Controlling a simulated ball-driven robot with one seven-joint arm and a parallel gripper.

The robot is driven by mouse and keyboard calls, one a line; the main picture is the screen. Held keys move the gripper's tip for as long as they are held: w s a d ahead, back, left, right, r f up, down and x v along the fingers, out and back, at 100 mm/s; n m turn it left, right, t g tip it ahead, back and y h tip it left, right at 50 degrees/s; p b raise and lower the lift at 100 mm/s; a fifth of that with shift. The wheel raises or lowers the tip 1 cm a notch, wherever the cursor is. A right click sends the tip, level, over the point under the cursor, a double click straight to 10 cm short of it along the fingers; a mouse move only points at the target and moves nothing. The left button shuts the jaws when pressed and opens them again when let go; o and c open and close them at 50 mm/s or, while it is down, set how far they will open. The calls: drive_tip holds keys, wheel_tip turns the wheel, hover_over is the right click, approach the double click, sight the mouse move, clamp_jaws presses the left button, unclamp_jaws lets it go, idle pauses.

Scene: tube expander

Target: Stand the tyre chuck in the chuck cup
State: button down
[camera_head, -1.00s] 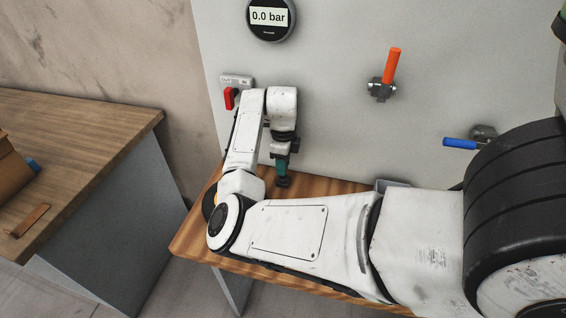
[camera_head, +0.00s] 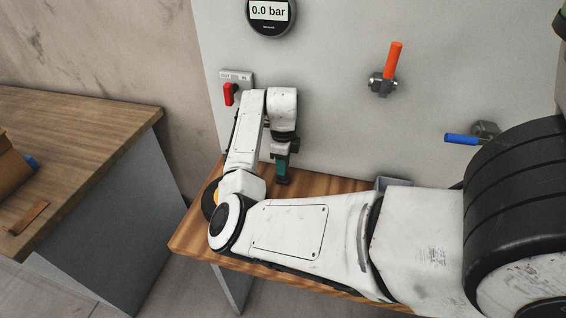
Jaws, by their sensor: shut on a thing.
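My gripper (camera_head: 282,168) is the dark and green end of my arm, pointing down over the wooden bench (camera_head: 330,186) close to the back panel. It is shut on a small dark piece at its lower end, which I take to be the tyre chuck (camera_head: 283,181). The chuck is small and mostly hidden by the gripper. It is low, at or just above the bench top; I cannot tell whether it touches. I cannot make out the chuck cup for sure; my arm hides much of the bench.
The grey panel carries a gauge reading 0.0 bar (camera_head: 269,12), a red lever (camera_head: 229,94), an orange lever (camera_head: 390,62) and a blue lever (camera_head: 461,139). A grey box edge (camera_head: 393,182) shows behind my arm. Another wooden worktop (camera_head: 90,125) stands at left.

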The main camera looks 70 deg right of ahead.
drive_tip(key=shift+f, duration=0.4)
drive_tip(key=c, duration=0.7)
unclamp_jaws()
drive_tip(key=shift+c, duration=0.2)
drive_tip(key=shift+r, duration=0.1)
drive_tip(key=shift+r+p, duration=3.35)
drive_tip(key=shift+r, duration=1.1)
